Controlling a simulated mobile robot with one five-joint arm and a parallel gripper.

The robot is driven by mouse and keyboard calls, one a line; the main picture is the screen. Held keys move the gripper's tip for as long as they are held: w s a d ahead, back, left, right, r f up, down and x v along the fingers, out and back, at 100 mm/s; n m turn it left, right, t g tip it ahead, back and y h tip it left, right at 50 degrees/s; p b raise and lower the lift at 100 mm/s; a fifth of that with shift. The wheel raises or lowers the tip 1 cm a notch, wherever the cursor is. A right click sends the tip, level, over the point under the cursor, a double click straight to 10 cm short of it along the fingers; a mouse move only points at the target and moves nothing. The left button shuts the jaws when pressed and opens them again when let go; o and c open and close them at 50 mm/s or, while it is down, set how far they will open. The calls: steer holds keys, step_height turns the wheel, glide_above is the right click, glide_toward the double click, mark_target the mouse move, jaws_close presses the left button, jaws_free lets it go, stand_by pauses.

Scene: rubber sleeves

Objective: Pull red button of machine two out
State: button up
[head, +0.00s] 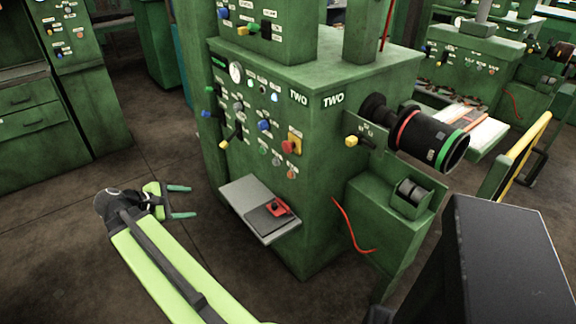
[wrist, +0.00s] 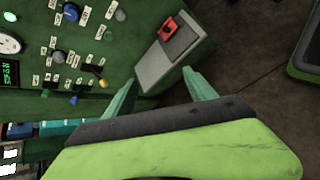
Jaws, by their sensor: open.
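Machine two (head: 330,75) is a green cabinet with "TWO" on two faces. Its red button (head: 288,147) is a mushroom button on a yellow plate, on the right part of the front panel. I cannot tell how far it stands out. My gripper (head: 188,201) is open and empty, left of the machine's grey shelf and apart from the panel, below and left of the button. In the wrist view the open fingers (wrist: 160,78) point toward the shelf and panel; I cannot make out the red button there.
The grey shelf (head: 243,194) juts from the machine's front below the button, with a red item (head: 278,207) on it. Blue and yellow knobs (head: 264,126) crowd the panel left of the button.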

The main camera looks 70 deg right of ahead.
steer(key=s+d+n+g+h+b, duration=0.25)
steer(key=s+d, duration=0.35)
steer(key=d, duration=0.3)
steer(key=n+g+h+b, duration=0.2)
steer(key=g+h, duration=0.1)
steer(key=g, duration=0.1)
glide_toward(286, 149)
steer(key=shift+m+y, duration=0.25)
steer(key=x, duration=1.1)
steer(key=shift+w+d+r, duration=0.15)
steer(key=shift+d+r, duration=0.05)
steer(key=shift+r, duration=0.1)
jaws_close()
